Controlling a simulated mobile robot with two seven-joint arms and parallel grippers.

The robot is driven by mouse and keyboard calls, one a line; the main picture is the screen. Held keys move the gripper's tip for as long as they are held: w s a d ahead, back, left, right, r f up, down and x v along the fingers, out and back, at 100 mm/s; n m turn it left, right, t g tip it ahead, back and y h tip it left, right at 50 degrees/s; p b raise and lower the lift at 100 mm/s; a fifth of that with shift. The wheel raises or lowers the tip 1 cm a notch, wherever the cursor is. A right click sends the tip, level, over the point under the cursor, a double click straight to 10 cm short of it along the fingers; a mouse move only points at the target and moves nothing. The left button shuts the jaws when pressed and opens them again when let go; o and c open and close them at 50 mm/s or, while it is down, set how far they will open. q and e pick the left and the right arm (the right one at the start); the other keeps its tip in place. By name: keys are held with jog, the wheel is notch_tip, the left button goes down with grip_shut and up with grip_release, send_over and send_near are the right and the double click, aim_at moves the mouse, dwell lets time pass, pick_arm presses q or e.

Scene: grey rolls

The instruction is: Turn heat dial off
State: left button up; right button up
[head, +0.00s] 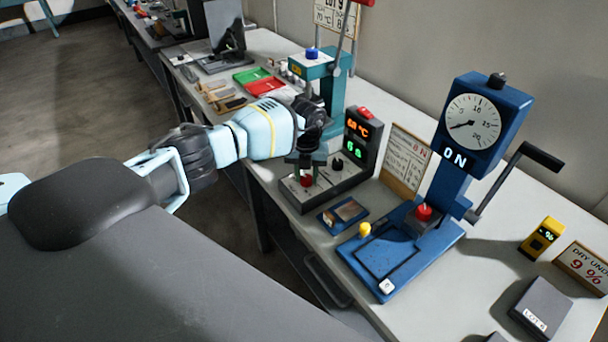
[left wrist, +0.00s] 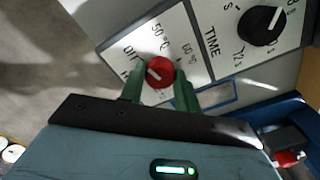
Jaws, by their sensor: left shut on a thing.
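The red heat dial (head: 306,181) sits on the pale front panel of a dark sealing unit (head: 336,186) on the bench. My left gripper (head: 305,165) reaches down over it from the left. In the left wrist view the green fingers stand on both sides of the red dial (left wrist: 160,71) and are shut on it. OFF, 50 °C and 60 °C are printed around the dial. A white mark shows on its face, but I cannot tell exactly which label it points to. My right gripper is not in view.
A black TIME dial (left wrist: 262,25) sits beside the heat dial. A display box (head: 363,138) with lit orange and green digits stands behind. A blue gauge press (head: 480,125) stands to the right, and a teal press (head: 325,85) behind my gripper.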

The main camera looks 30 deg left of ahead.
aim_at(307, 177)
pick_arm(q)
jog(key=shift+n, duration=1.5)
jog(key=o, duration=1)
jog(key=shift+c, duration=0.2)
jog(key=shift+r, duration=3.9)
jog(key=shift+f, duration=0.1)
